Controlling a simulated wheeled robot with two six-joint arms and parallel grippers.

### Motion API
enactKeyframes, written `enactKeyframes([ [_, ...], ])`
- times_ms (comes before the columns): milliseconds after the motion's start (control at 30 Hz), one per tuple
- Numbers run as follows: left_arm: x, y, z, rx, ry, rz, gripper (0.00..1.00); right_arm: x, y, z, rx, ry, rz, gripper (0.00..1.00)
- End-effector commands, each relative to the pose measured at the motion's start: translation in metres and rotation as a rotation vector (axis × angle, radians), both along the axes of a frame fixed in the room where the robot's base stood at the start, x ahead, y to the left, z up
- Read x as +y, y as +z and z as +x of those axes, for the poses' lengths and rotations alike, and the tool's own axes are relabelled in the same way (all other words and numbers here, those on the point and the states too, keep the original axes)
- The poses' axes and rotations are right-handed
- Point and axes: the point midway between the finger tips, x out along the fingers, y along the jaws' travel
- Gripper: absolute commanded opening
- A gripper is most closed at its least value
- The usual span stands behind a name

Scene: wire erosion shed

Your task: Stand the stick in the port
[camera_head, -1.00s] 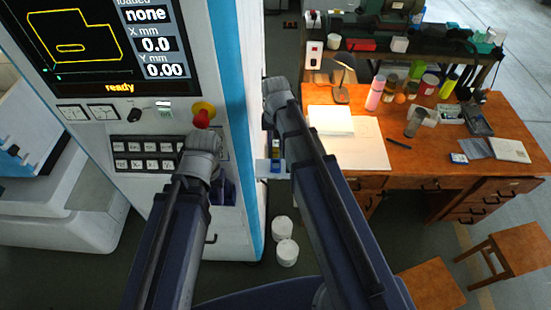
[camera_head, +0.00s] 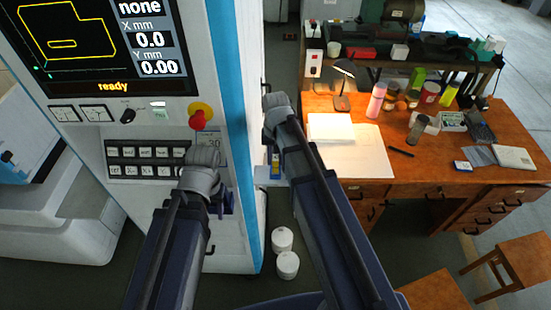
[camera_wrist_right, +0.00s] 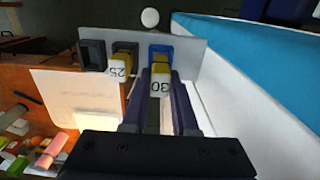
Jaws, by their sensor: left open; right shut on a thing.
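My right gripper (camera_wrist_right: 160,103) is shut on a stick (camera_wrist_right: 161,74) with a yellow top marked 30. The stick is at a blue-rimmed holder (camera_wrist_right: 160,51) on a grey shelf (camera_wrist_right: 190,48); whether its lower end is still inside I cannot tell. Another yellow-topped stick (camera_wrist_right: 119,66) marked 25 stands in the neighbouring holder, and a black holder (camera_wrist_right: 92,55) looks empty. In the head view the shelf sits on the machine's side, partly behind my right arm. No port is clearly visible.
The machine (camera_head: 231,90) has a screen (camera_head: 95,45) reading "none" and "ready", a button panel (camera_head: 150,160) and a red stop knob (camera_head: 198,120). A cluttered wooden desk (camera_head: 425,165) stands at right. White tubs (camera_head: 287,264) stand on the floor below the shelf.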

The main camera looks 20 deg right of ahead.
Motion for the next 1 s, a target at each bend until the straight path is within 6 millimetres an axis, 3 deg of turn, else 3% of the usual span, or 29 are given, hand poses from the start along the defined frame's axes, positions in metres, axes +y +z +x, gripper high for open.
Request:
enactKeyframes([
  [400,-0.0001,-0.0103,0.0001,0.000,0.001,0.000,0.50,0.0000,-0.0103,0.0000,0.000,0.000,0.000,0.00],
  [433,0.0000,-0.0102,0.0001,0.000,0.001,0.000,0.50,0.0000,-0.0102,0.0000,0.000,0.000,0.000,0.28],
  [667,0.0000,-0.0102,0.0001,0.000,0.001,0.000,0.50,0.0000,-0.0101,0.0000,0.000,0.000,0.000,0.54],
  [1000,0.0000,-0.0088,0.0001,0.000,0.001,0.000,0.50,0.0000,-0.0088,0.0000,0.000,0.000,0.000,0.57],
])
